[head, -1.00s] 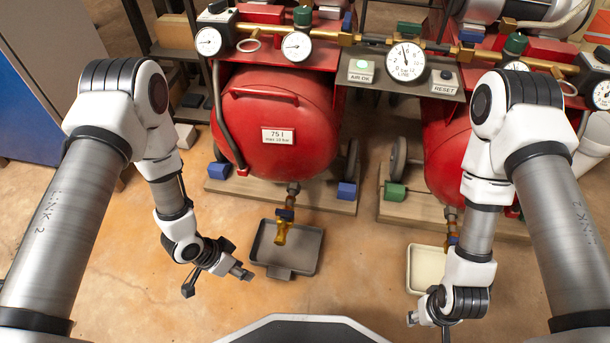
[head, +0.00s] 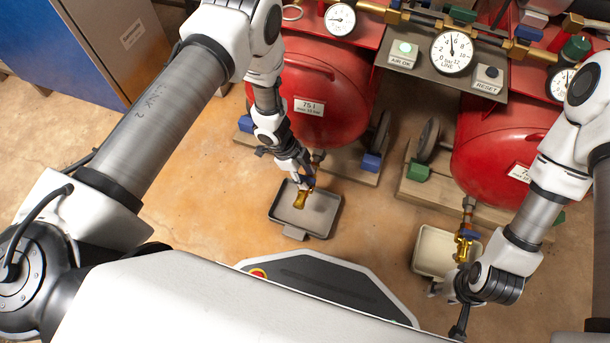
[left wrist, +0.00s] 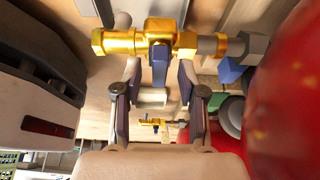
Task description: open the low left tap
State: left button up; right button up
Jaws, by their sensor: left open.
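The low left tap (head: 302,198) is brass and hangs under the left red tank, above a dark drip tray (head: 332,225). In the left wrist view the brass tap body (left wrist: 120,42) lies across the top, and its blue lever (left wrist: 160,62) points down the picture. My left gripper (head: 303,180) is at this tap. In the left wrist view its two fingers (left wrist: 160,75) are open, one on each side of the lever, with gaps visible. In the head view the lever is mostly hidden by the gripper. My right gripper (head: 459,322) is low, near the right tray, its fingers unclear.
Another brass tap (head: 463,246) with a blue lever hangs over a cream tray (head: 428,262) at right. The left red tank (head: 320,85) stands close beside my left gripper. Gauges and a panel with AIR OK (head: 404,52) and RESET are above. Floor left of the dark tray is clear.

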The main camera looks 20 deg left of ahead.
pick_arm(q)
grip_shut()
jog(key=shift+r, duration=0.1)
jog(key=n+p, duration=0.2)
jog(key=n+t+p, duration=0.1)
jog(key=shift+s+r+n+p, duration=0.15)
jog(key=shift+r+n+p, duration=0.05)
jog(key=shift+n+p, duration=0.2)
jog(key=n+t+p, duration=0.1)
jog(key=n+p, duration=0.1)
jog(key=n, duration=0.1)
jog(key=shift+s+d+n+t+y+p, duration=0.1)
jog(key=shift+s+n+t+y+p, duration=0.05)
jog(key=shift+n+t+y+p, duration=0.2)
jog(key=n+t+y+p, duration=0.1)
jog(key=n, duration=0.1)
jog(key=shift+f+n, duration=0.1)
jog(key=shift+n, duration=0.25)
jog(key=n+p, duration=0.1)
jog(key=n, duration=0.1)
jog(key=shift+d+n+t+y+p, duration=0.1)
jog(key=shift+n+t+y+p, duration=0.2)
jog(key=shift+n+y, duration=0.1)
jog(key=n+y, duration=0.1)
jog(key=n, duration=0.1)
jog(key=n+p, duration=0.1)
jog(key=n, duration=0.1)
jog(key=shift+d+f+n+t+y, duration=0.15)
jog(key=shift+n+t+y, duration=0.1)
jog(key=shift+n+y, duration=0.15)
